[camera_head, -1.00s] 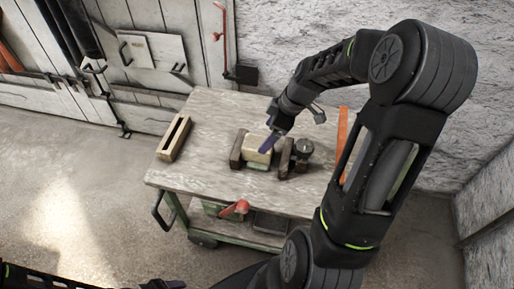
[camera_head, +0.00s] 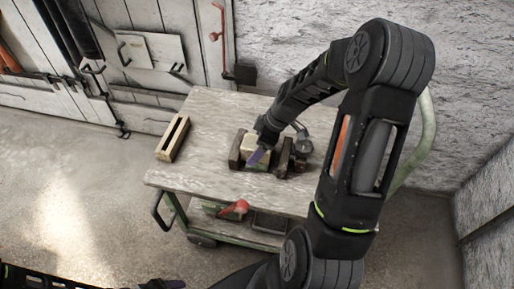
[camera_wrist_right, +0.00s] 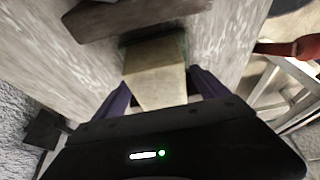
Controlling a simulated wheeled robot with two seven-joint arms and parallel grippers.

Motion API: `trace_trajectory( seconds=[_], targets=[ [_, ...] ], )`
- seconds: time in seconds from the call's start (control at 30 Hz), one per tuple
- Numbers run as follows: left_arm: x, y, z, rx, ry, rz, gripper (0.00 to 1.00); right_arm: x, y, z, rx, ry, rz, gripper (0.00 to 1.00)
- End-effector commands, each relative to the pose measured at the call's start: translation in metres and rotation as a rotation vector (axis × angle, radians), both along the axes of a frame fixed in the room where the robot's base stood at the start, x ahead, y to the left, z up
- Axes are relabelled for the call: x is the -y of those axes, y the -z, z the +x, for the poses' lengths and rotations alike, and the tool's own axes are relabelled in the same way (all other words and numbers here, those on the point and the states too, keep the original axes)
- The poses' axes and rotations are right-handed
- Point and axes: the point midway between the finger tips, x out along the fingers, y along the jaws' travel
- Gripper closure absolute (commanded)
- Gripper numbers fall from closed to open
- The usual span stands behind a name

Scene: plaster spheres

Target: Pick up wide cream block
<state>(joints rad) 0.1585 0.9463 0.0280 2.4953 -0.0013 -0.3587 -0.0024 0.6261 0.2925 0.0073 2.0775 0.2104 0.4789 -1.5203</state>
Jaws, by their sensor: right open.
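The wide cream block (camera_head: 252,139) sits on the table top between two dark brown bars, partly hidden by my right gripper. In the right wrist view the cream block (camera_wrist_right: 154,70) reaches in between the purple fingers. My right gripper (camera_head: 259,156) is open, with its fingers at the block; it also shows in the wrist view (camera_wrist_right: 162,92), one finger on each side. I cannot tell whether the fingers touch it. My left gripper (camera_head: 161,285) shows only in part at the bottom edge, and its jaws are unclear.
The left dark bar (camera_head: 236,149) and right dark bar (camera_head: 282,158) flank the block closely. A slotted wooden block (camera_head: 173,139) lies at the left of the table (camera_head: 205,180). A red-handled object (camera_head: 234,210) is on the lower shelf. The front tabletop is clear.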

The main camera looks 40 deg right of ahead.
Motion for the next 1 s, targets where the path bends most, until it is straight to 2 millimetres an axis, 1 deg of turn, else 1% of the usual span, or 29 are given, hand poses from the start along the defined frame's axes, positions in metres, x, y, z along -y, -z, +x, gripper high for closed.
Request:
trace_trajectory(
  seconds=[0.57,1.0],
  targets=[
    [0.0,0.0,0.0,0.0,0.0,0.0,0.29,0.0002,0.0,0.0004,0.001,0.0,-0.001,0.15],
    [0.0,0.0,0.0,0.0,0.0,0.0,0.29,0.0002,0.0,0.0004,0.001,0.0,-0.001,0.51]
  ],
)
